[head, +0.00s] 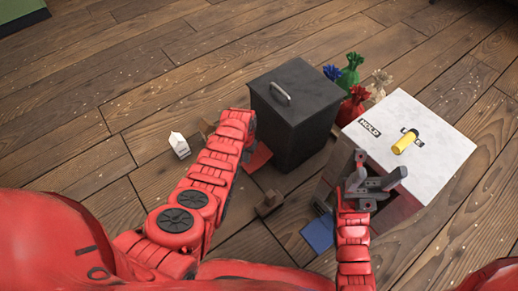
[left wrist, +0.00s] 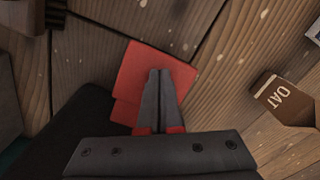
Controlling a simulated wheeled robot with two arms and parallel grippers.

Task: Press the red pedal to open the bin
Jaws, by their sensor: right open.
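The dark grey bin (head: 291,120) stands upright on the floor with its lid down and a light handle on top. The red pedal (head: 258,156) lies low at the bin's left side, partly hidden by my left arm in the head view. In the left wrist view the red pedal (left wrist: 178,60) lies under my left gripper (left wrist: 160,74), whose fingers are together with nothing between them. I cannot tell whether the fingertips touch the pedal. My right gripper (head: 378,176) is open and empty at the near-left edge of the white-topped box.
The white-topped box (head: 440,150) has a yellow handle (head: 404,143) and a HOLD label. A blue pedal (head: 318,233) lies near it. A white carton (head: 179,145) and a brown block (head: 268,203) stand on the floor. Several coloured sacks (head: 349,72) are behind the bin.

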